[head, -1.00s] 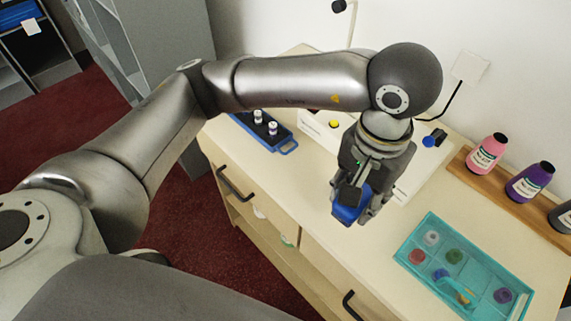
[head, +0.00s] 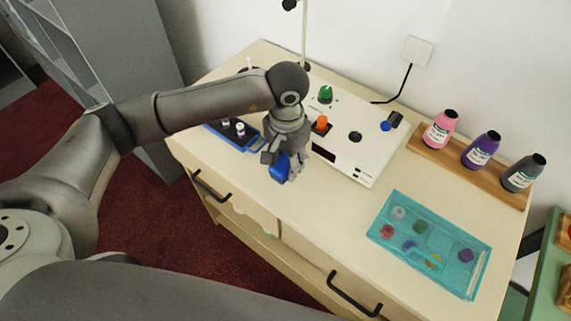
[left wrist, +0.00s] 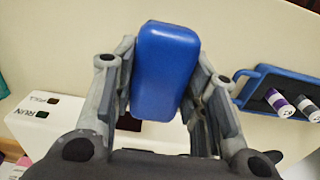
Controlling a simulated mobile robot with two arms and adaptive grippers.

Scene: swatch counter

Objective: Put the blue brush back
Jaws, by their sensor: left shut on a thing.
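My left gripper (head: 286,167) is shut on the blue brush (head: 279,168), which shows as a smooth, rounded blue block. In the left wrist view, the brush (left wrist: 165,70) sits between the two fingers of the left gripper (left wrist: 163,85). No bristles show from these angles. The gripper hangs in front of the white machine and to the right of the blue tray (head: 249,149). Part of the tray is hidden behind my wrist. I cannot tell how high the brush is above the counter. My right gripper is not in view.
The white machine (head: 345,150) has green, orange and dark knobs. The blue tray holds small vials (head: 240,129). A teal tray (head: 382,240) holds colored pots at the right. Three bottles (head: 481,150) stand on a wooden board (head: 426,152). The counter's front middle (head: 310,215) is clear.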

